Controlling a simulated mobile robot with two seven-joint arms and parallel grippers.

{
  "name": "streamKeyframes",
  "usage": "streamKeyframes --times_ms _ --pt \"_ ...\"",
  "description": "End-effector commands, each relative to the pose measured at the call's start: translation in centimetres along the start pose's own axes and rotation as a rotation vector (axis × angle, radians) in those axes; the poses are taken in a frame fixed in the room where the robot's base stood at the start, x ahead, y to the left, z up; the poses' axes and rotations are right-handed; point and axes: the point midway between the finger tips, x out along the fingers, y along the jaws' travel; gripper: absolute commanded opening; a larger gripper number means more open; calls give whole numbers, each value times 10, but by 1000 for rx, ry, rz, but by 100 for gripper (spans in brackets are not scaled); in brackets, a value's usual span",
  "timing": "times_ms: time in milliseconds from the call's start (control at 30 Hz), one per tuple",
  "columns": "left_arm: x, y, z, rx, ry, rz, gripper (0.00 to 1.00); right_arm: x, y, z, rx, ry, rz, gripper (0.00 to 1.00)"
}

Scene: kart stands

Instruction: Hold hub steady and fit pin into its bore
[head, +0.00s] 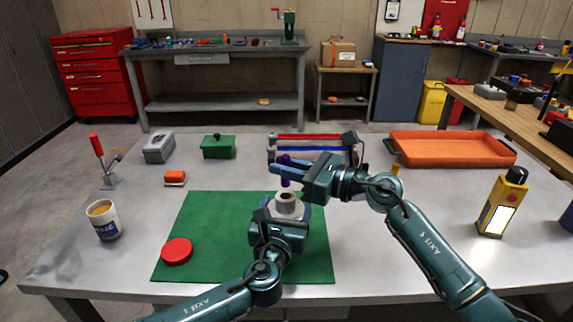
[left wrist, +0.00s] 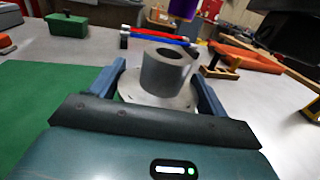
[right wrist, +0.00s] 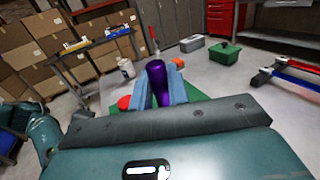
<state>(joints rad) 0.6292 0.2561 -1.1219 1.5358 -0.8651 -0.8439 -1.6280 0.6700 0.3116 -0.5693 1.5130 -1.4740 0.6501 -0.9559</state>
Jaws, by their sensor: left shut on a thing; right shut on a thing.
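The grey hub (head: 287,201) stands upright on the green mat (head: 205,235), its bore facing up. In the left wrist view the hub (left wrist: 165,72) shows its round flange and dark open bore. My left gripper (head: 283,212) is shut on the hub, with one finger on each side of the flange. My right gripper (head: 281,172) is shut on the purple pin (head: 285,160) and holds it upright above the hub. The pin (right wrist: 159,85) sits between the fingers in the right wrist view. In the left wrist view the pin's lower end (left wrist: 183,9) is above the bore, apart from it.
A red disc (head: 177,251) lies on the mat's left part. A mug (head: 103,219), an orange block (head: 175,178), a green box (head: 218,147) and a grey box (head: 158,148) stand to the left. An orange tray (head: 450,149) and a yellow bottle (head: 502,203) are at the right.

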Motion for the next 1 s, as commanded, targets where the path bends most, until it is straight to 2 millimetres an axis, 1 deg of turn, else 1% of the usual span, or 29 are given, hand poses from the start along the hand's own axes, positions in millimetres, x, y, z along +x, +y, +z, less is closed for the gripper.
streamKeyframes --times_ms 1000 --pt "0 0 -1 1 2 1 42 0 0 -48 2 0 1 0"
